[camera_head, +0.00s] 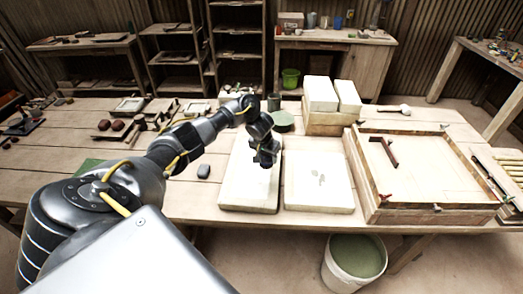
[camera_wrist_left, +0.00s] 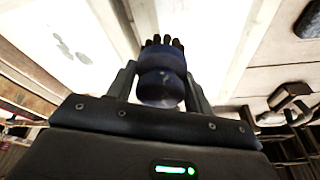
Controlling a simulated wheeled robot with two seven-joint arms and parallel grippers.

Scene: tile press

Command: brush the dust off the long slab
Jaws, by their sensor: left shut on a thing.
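The long slab (camera_head: 248,190) is a pale, flat block lying lengthwise on the table, left of a shorter pale slab (camera_head: 318,190). Grey dusty patches show on the shorter slab, also seen in the left wrist view (camera_wrist_left: 65,45). I make out no clear dust on the visible part of the long slab. My left gripper (camera_head: 265,150) is over the long slab's right side. It is shut on a brush (camera_wrist_left: 161,75) with a dark blue round body and dark bristles. I cannot tell whether the bristles touch the slab. My right gripper is not in view.
A large wooden frame (camera_head: 362,185) with red handles stands at the right. Pale blocks (camera_head: 320,93) stand on a wooden box behind the slabs. A white bucket (camera_head: 338,275) stands below the table's front edge.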

